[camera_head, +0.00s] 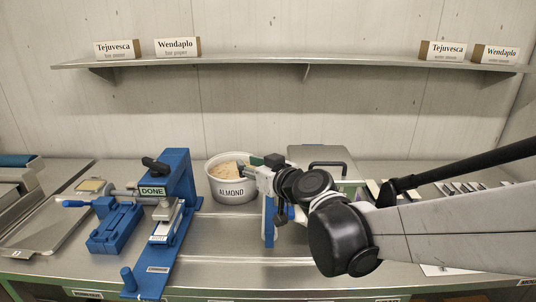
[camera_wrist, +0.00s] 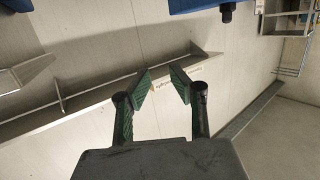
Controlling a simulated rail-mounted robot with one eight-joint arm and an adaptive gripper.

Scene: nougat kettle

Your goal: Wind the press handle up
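The blue press (camera_head: 178,190) stands left of centre on the steel bench, with a "DONE" plate on its front. A grey bar with a blue grip (camera_head: 72,203) sticks out level to its left, over a lower blue block (camera_head: 115,228). A black knob (camera_head: 155,164) sits at the press's top; I cannot tell which of these is the press handle. My gripper (camera_head: 246,166) is to the right of the press, over the almond bowl's right rim, apart from the press. In the wrist view my gripper (camera_wrist: 166,88) is open, with nothing between its green pads.
The white almond bowl (camera_head: 232,190) is close below my gripper. A grey lidded case (camera_head: 322,157) stands behind my arm. Trays (camera_head: 40,232) lie at the far left. A wall shelf (camera_head: 290,60) with small name signs runs above. Bare bench shows at front centre.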

